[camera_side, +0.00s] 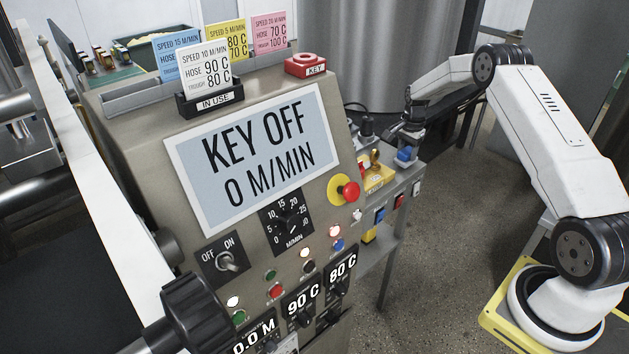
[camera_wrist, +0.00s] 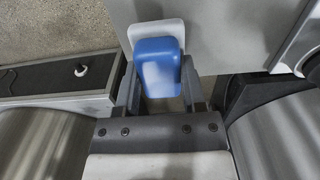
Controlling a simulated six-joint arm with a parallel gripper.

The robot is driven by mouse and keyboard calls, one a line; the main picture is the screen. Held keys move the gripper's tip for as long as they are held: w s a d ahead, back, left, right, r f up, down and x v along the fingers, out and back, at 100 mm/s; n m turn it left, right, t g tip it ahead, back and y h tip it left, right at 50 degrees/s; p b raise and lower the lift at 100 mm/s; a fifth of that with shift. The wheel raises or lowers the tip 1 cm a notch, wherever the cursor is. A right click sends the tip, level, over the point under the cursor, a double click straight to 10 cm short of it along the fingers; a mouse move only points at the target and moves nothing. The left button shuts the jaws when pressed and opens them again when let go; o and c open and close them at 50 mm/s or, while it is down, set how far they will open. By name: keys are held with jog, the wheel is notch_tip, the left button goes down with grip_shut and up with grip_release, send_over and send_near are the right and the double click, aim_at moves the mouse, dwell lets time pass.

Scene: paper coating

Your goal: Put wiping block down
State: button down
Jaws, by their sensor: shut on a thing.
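The wiping block (camera_wrist: 158,66) is blue and sits between the two fingers of my gripper (camera_wrist: 158,92) in the wrist view. A white piece (camera_wrist: 150,29) shows just beyond the blue part; I cannot tell whether it is the block's own pad or a rest. In the side view my gripper (camera_side: 407,138) points down over the side table, shut on the block, which shows as a small blue shape (camera_side: 404,155). The block is low over the grey side table (camera_side: 402,181); I cannot tell whether it touches it.
A yellow tray (camera_side: 378,178) with a brass-coloured item is left of the block. The control panel (camera_side: 250,150) reads KEY OFF, with a red stop button (camera_side: 349,191) near the table.

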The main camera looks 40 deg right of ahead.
aim_at(407, 150)
jog(key=shift+f, duration=0.55)
jog(key=shift+f, duration=0.1)
jog(key=shift+c, duration=0.9)
grip_release()
notch_tip(407, 150, up, 12)
